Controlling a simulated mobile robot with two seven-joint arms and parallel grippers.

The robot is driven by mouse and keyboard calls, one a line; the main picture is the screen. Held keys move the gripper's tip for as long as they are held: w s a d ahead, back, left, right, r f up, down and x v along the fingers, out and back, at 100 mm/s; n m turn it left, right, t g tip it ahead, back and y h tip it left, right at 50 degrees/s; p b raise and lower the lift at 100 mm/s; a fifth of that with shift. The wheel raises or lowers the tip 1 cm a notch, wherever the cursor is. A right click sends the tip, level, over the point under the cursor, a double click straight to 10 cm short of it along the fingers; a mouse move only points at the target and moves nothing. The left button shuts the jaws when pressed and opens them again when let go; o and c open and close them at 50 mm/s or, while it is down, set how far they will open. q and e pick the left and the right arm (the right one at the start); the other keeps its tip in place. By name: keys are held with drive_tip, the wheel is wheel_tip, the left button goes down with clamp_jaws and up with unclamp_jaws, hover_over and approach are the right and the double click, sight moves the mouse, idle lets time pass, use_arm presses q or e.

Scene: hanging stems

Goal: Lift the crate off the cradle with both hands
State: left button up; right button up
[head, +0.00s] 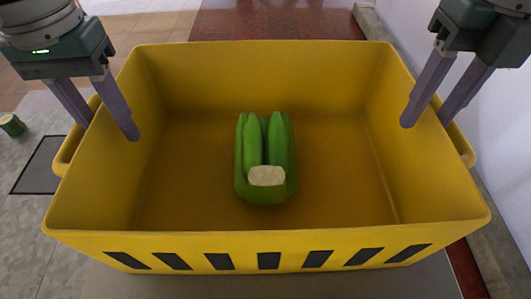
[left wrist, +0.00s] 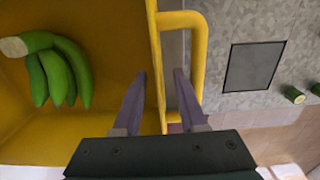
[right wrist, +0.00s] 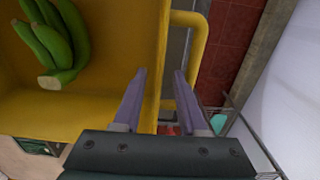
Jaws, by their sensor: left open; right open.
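The yellow crate (head: 270,243) has black slanted stripes on its near side and a handle on each side. A bunch of green bananas (head: 265,160) lies inside it. My left gripper (head: 108,130) is open at the crate's left wall, one finger inside and one outside over the left handle (head: 66,160). The left wrist view also shows the fingers (left wrist: 160,80) on either side of that wall. My right gripper (head: 424,118) is open, its fingers on either side of the right wall near the right handle (head: 463,145). The cradle under the crate is mostly hidden.
A dark square (head: 38,165) lies on the grey surface at the left, with a cut green stem piece (head: 12,125) beyond it. A pale wall (head: 490,130) stands close on the right. A red floor strip (head: 280,22) lies behind the crate.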

use_arm(q)
drive_tip(key=shift+f, duration=2.65)
use_arm(e)
drive_tip(key=shift+f, duration=2.6)
use_arm(q)
drive_tip(key=shift+c, duration=0.3)
use_arm(e)
drive_tip(key=shift+c, duration=0.3)
use_arm(q)
clamp_jaws()
use_arm(e)
clamp_jaws()
use_arm(q)
drive_tip(key=shift+r, duration=0.1)
use_arm(e)
drive_tip(key=shift+r, duration=0.1)
